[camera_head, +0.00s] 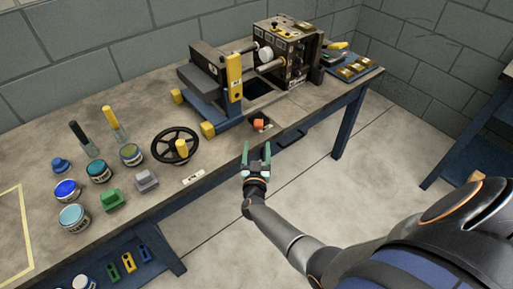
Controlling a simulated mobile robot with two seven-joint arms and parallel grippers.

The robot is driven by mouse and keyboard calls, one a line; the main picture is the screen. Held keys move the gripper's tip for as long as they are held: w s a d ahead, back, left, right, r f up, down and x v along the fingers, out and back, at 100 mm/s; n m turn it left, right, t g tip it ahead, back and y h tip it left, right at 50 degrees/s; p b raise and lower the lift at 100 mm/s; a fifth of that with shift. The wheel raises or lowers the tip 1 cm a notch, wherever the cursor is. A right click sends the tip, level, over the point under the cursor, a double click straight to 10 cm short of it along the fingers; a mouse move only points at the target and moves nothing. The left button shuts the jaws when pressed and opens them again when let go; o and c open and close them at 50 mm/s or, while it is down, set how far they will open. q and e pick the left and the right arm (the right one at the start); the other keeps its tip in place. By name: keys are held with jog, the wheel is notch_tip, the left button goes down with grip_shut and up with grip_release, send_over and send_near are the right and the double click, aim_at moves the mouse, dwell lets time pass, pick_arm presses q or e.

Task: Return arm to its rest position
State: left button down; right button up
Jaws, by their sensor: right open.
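My right gripper (257,156) is open, with its two green fingers pointing toward the workbench (215,158) at its front edge. Nothing shows between the fingers. The right arm (290,238) comes in from the lower right and reaches up to the bench edge. A small orange-red knob (259,124) on the bench lies just beyond the fingertips, apart from them as far as I can see. My left gripper does not show.
A machine (287,55) and a blue press with a yellow handle (234,78) stand at the back. A black handwheel (176,146), several jars (67,190) and small blocks (146,180) occupy the left. Another blue bench (470,150) stands right. Floor (365,190) between is clear.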

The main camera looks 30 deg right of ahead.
dwell(0.5)
jog(key=s+a+f+n+t+y+p, duration=0.1)
jog(key=s+a+f+n+y+p, duration=0.15)
jog(key=s+a+n+y, duration=0.6)
jog(key=s+a+g+y+p, duration=0.2)
jog(key=s+a+g+y, duration=0.2)
jog(key=s, duration=1.4)
jog(key=a+g, duration=0.2)
jog(key=a, duration=0.2)
jog(key=shift+f+n, duration=0.15)
jog(key=shift+n, duration=0.2)
